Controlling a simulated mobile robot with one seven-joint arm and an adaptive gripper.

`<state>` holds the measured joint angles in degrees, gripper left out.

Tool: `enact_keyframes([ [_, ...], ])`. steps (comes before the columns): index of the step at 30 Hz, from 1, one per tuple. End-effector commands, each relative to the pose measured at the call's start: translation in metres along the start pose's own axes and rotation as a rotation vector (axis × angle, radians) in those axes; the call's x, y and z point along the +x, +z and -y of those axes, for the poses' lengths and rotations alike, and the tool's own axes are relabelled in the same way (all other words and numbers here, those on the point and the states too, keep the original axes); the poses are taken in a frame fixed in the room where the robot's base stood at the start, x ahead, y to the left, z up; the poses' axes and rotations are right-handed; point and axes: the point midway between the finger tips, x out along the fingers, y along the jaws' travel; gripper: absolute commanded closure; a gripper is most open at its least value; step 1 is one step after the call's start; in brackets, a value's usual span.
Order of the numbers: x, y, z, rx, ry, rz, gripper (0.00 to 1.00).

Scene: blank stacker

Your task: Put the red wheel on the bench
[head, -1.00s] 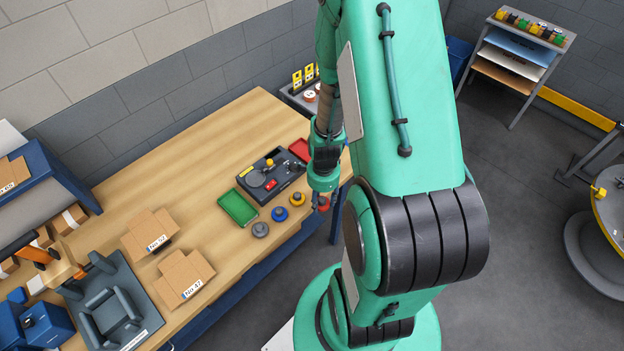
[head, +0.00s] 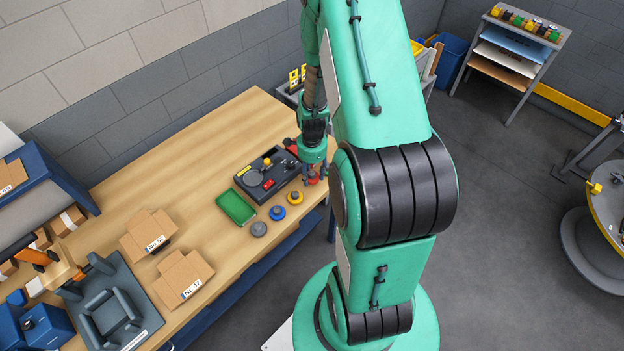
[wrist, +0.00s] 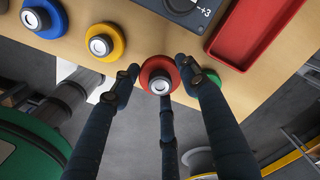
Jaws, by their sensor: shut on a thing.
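The red wheel (wrist: 150,84), with a pale metal hub, is held between the fingers of my gripper (wrist: 158,78) in the wrist view. In the head view, the red wheel (head: 312,181) shows as a small red patch under my gripper (head: 313,172), partly hidden by the fingers. The wooden bench (head: 185,165) runs along the wall. The wheel is at the bench's front edge, near its right end. I cannot tell whether it touches the bench top.
A yellow wheel (head: 295,198), a blue wheel (head: 277,213) and a grey wheel (head: 259,229) line the front edge. A green tray (head: 236,208), a dark fixture (head: 268,174) and a red tray (wrist: 250,35) lie behind. A green round thing (wrist: 213,76) is partly hidden beside my right finger.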

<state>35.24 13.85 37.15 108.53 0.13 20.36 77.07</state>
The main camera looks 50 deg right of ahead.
Motion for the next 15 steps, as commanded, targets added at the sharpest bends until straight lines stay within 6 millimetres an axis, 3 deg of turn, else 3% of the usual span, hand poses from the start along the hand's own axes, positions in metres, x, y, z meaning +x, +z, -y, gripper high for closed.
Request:
enact_keyframes([
  [5, 0.003, 0.000, 0.000, 0.000, 0.001, 0.000, 0.84],
  [15, 0.032, 0.000, 0.000, 0.000, 0.000, 0.000, 0.84],
])
